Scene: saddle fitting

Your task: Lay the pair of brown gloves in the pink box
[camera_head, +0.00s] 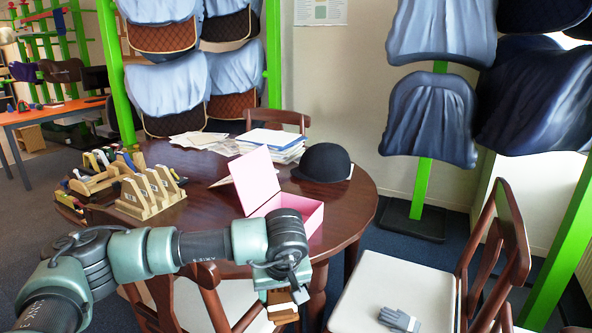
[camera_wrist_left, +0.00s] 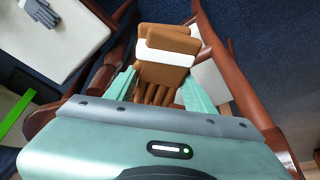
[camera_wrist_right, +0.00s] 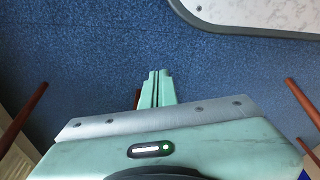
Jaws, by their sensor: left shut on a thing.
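The pair of brown gloves (camera_head: 284,307) with a white band is in my left gripper (camera_head: 280,288). The gloves show more clearly in the left wrist view (camera_wrist_left: 165,57), between the green fingers, with their finger ends pointing toward the gripper body. In the head view they hang over a chair, below the table top. The pink box (camera_head: 312,217) stands open on the table's near right part, its lid raised at the left. My left forearm hides part of its near side. My right gripper (camera_wrist_right: 157,88) shows only in the right wrist view, its fingers together and empty.
The round wooden table (camera_head: 200,190) also carries wooden racks (camera_head: 150,192), papers (camera_head: 270,143) and a black riding hat (camera_head: 323,163). A grey pair of gloves (camera_head: 399,320) lies on the right chair's seat (camera_head: 375,290). Another chair (camera_head: 205,285) stands under my left arm.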

